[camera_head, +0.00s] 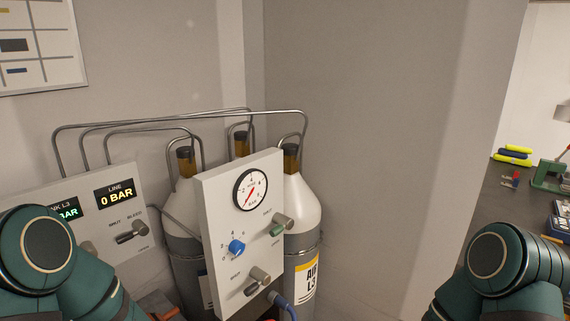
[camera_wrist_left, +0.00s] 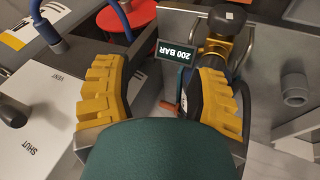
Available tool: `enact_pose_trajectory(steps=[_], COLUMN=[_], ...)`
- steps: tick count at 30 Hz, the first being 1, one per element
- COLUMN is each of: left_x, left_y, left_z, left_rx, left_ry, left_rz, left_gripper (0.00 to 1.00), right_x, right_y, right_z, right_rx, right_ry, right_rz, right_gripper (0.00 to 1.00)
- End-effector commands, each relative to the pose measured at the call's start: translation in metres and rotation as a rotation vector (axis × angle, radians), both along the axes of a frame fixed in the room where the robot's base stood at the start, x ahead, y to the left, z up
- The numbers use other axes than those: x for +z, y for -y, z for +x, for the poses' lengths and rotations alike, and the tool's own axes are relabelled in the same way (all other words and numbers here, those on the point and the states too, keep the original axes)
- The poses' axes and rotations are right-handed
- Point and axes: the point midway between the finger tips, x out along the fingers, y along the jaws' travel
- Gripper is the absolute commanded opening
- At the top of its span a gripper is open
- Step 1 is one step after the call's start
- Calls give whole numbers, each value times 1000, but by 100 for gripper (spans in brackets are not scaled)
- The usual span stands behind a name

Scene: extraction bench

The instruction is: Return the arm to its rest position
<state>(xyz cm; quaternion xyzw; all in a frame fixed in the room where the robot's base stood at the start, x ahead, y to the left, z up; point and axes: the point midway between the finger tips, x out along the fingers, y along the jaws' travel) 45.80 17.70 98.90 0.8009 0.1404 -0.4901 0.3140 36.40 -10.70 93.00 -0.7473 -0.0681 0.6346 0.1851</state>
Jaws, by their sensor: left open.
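My left arm (camera_head: 45,265) shows as a teal link at the lower left of the head view, and my right arm (camera_head: 505,262) at the lower right. Neither gripper shows there. In the left wrist view my left gripper (camera_wrist_left: 160,82) has its two yellow-padded fingers spread apart. Nothing is held between them. A tag reading 200 BAR (camera_wrist_left: 178,53) and a brass fitting (camera_wrist_left: 232,35) with a black top lie beyond and beside the right finger. That finger hides part of the fitting; I cannot tell whether they touch.
Gas cylinders (camera_head: 303,205) with bent pipes stand behind a white gauge panel (camera_head: 213,205). A display panel (camera_head: 78,205) reading LINE 0 BAR is at left. A blue hose (camera_wrist_left: 123,18) runs near the left finger. A dark bench (camera_head: 487,203) is at right; bare wall lies between.

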Motion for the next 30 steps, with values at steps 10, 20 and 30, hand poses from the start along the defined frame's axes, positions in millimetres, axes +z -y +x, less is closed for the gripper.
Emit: enact_pose_trajectory(steps=[10,20,30], left_x=[-87,-162,-181], left_y=[72,74,75], left_z=[-97,-99,-100], left_rx=[-554,-550,-548], left_ry=[-197,-208,-211], left_rz=[-74,-68,-65], left_gripper=[57,57,57], right_x=[-27,-103,-122], right_y=[-1,-4,-5], right_z=[0,-4,-5], right_rx=[1,4,5], right_ry=[-1,-14,-15], right_rz=[-1,-9,-12], right_gripper=[81,81,81])
